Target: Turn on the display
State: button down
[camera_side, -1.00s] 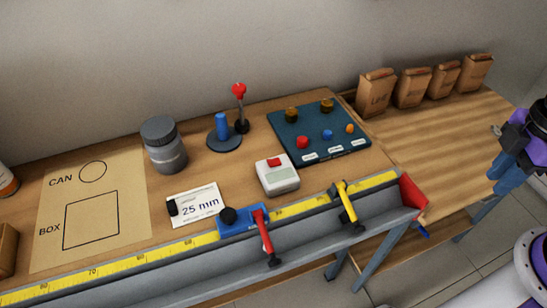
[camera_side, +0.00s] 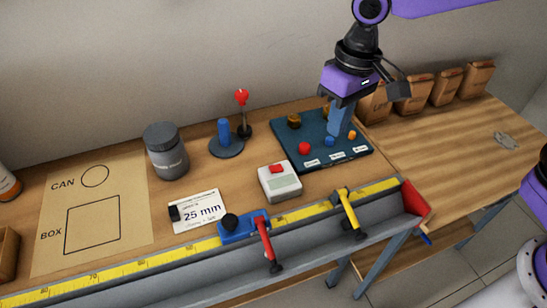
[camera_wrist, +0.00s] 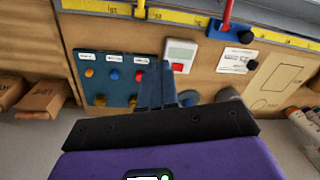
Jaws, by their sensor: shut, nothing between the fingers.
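A small white box (camera_side: 281,187) with a pale screen and a red button (camera_side: 276,169) stands on the bench left of the teal panel. In the wrist view the box (camera_wrist: 185,44) and its red button (camera_wrist: 177,67) show just beyond and right of my fingers. The screen looks blank. My gripper (camera_side: 334,137) points down over the right part of the teal panel (camera_side: 290,144), its blue fingers together and empty. In the wrist view my gripper (camera_wrist: 155,60) covers part of the panel. I cannot tell if the fingertips touch the panel.
The panel bears a red button (camera_side: 305,148), a blue one, an orange one and brown knobs. A red-knobbed lever (camera_side: 241,98), a blue peg on a disc (camera_side: 224,135) and a grey jar (camera_side: 166,151) stand behind the box. A yellow-ruled rail (camera_side: 300,208) runs along the front.

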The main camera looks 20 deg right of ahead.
aim_at(273, 168)
jog(key=w+a+f+m, duration=0.2)
jog(key=w+a+m, duration=0.1)
jog(key=w+a, duration=0.4)
jog(key=shift+w+f+m, duration=0.15)
jog(key=shift+w+m, duration=0.25)
jog(key=shift+w, duration=0.65)
jog(key=f, duration=0.4)
jog(key=a+f, duration=0.1)
jog(key=f, duration=0.9)
jog(key=shift+a, duration=0.35)
jog(key=shift+f, duration=0.15)
jog(key=shift+d, duration=0.1)
jog(key=shift+d, duration=0.7)
